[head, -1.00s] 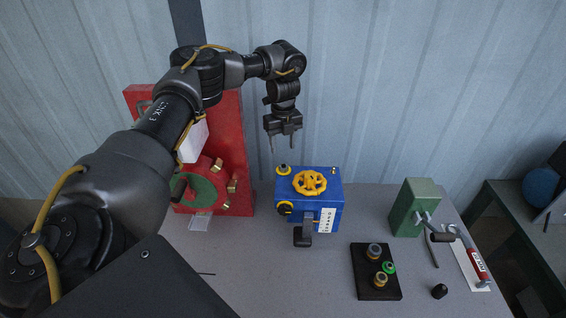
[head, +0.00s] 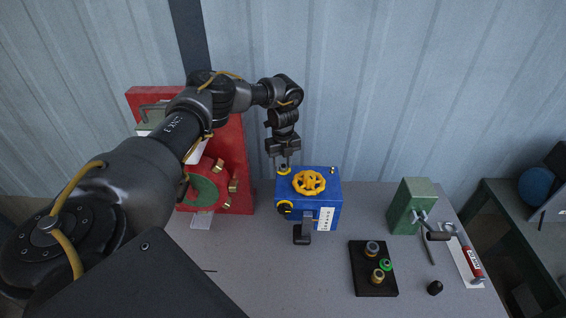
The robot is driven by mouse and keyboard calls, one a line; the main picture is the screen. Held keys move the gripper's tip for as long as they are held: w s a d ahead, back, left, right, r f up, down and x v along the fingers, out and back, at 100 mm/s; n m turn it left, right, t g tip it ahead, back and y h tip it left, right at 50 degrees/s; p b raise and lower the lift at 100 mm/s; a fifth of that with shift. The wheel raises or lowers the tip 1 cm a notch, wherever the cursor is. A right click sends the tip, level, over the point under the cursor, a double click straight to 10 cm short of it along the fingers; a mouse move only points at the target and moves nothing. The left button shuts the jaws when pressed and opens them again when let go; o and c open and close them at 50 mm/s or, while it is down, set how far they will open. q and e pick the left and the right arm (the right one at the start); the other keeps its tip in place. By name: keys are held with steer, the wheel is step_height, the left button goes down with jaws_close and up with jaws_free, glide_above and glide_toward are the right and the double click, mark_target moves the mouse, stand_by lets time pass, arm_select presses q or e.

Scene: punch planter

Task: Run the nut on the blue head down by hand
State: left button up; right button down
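The blue head (head: 322,186) is a blue box on the grey table, with a yellow handwheel (head: 309,182) on top. A small yellow nut (head: 284,170) sits at its top back left corner. My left gripper (head: 282,164) points straight down over that nut, with its fingertips at the nut's height, one on each side as far as I can see. The fingers look a little apart; whether they touch the nut is too small to tell. My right gripper is not in view.
A red panel (head: 240,150) with a green disc stands left of the blue head. A black block (head: 366,284) with several fittings lies to the front right. A green block (head: 411,203) with a crank and a red-handled tool (head: 473,262) are farther right. A black cap (head: 435,287) lies near the front.

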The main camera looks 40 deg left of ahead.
arm_select(q)
steer(key=c, duration=0.6)
steer(key=shift+o, duration=0.2)
steer(key=shift+f+m+b, duration=0.1)
steer(key=shift+m+b, duration=0.45)
steer(key=shift+m, duration=0.55)
steer(key=shift+w+m, duration=0.1)
steer(key=shift+m, duration=0.8)
steer(key=o, duration=1)
steer(key=shift+r, duration=0.2)
